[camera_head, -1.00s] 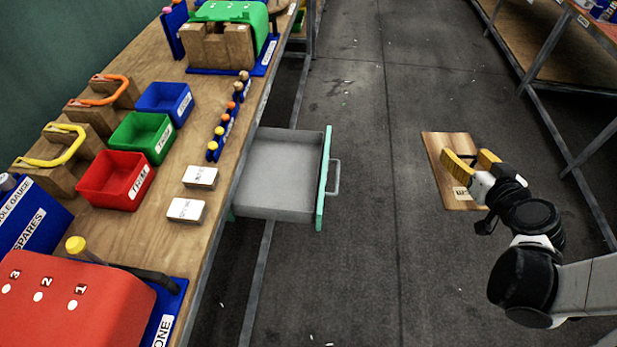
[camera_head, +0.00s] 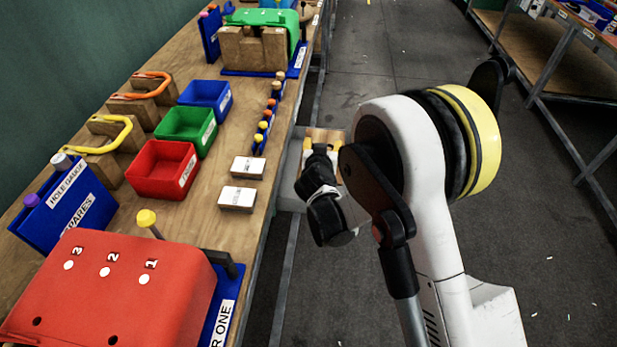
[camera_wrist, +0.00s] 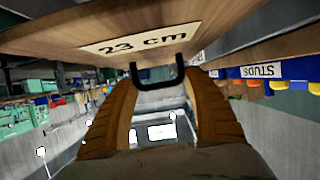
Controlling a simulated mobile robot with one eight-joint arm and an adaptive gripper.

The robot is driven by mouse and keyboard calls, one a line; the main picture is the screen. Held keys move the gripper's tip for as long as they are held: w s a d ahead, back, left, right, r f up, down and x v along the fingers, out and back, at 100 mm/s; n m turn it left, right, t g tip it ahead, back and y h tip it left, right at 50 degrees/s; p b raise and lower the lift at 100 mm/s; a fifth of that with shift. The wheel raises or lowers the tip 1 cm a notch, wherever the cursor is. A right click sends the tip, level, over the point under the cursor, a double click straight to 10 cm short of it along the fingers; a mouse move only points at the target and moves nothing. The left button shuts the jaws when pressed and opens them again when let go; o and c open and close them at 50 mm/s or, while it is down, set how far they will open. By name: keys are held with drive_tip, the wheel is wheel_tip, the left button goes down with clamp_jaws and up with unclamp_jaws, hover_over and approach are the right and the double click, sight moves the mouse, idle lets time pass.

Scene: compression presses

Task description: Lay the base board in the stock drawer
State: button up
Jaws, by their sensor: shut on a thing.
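The base board is a flat wooden board with a white "23 cm" label. It fills the top of the wrist view (camera_wrist: 225,30), where a dark U-shaped handle shows at its edge between my yellow-brown fingers. My gripper (camera_wrist: 160,95) is shut on the board. In the head view a piece of the board (camera_head: 326,135) shows beyond my wrist, over or beside the open stock drawer. The grey drawer (camera_head: 288,190) juts from the bench. Most of it, and my fingers, are hidden behind my arm, so the board's height above it cannot be told.
The bench (camera_head: 215,225) runs along the left with red (camera_head: 162,170), green (camera_head: 188,130) and blue (camera_head: 208,98) bins. Two white labelled blocks (camera_head: 238,197) lie near the drawer. A red press cover (camera_head: 110,290) stands in front. Floor to the right is clear.

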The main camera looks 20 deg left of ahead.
drive_tip(key=f+b, duration=0.1)
drive_tip(key=f, duration=0.2)
drive_tip(key=f+b, duration=0.2)
drive_tip(key=f, duration=0.2)
drive_tip(key=f+b, duration=0.1)
drive_tip(key=f, duration=0.3)
drive_tip(key=shift+s+a+f+b, duration=0.15)
drive_tip(key=shift+a+b, duration=0.2)
drive_tip(key=shift+a, duration=0.05)
drive_tip(key=o, duration=1.3)
drive_tip(key=shift+d+r, duration=0.1)
drive_tip(key=shift+r, duration=0.1)
